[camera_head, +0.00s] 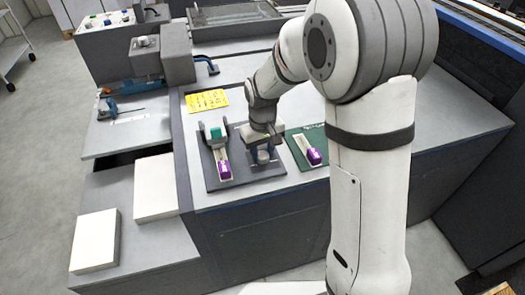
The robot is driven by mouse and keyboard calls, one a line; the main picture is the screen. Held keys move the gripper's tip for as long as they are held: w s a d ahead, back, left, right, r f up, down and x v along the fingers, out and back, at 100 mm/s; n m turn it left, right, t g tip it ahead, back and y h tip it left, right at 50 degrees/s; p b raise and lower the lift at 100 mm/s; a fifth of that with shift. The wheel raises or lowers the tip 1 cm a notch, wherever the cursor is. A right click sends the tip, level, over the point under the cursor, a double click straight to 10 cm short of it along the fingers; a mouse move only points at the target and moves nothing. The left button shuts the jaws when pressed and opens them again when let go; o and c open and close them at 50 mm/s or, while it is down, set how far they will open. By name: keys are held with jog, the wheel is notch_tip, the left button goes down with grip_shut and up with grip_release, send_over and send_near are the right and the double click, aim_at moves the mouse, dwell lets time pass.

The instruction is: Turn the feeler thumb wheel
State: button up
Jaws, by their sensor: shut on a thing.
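A dark base plate (215,182) lies on the light grey worktop. My gripper (262,148) points down over the right part of this plate. It is shut on a small grey round piece (263,157), which looks like the feeler thumb wheel. The fingers and my arm hide much of it, so its turned position cannot be told. On the left of the same plate stands a pale strip with a purple block (224,170) at its near end and a teal-green block (215,132) towards its far end.
A green plate (298,155) with another purple block (314,156) lies just right of my gripper, partly behind my arm. A yellow sheet (207,100) lies behind the dark plate. White paper stacks (155,188) lie on the lower left shelf. The worktop's front strip is clear.

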aim_at(263, 155)
dwell(0.3)
jog(key=o, duration=1)
jog(key=shift+r, duration=0.1)
notch_tip(263, 155, up, 8)
jog(key=shift+f, duration=0.2)
dwell(0.5)
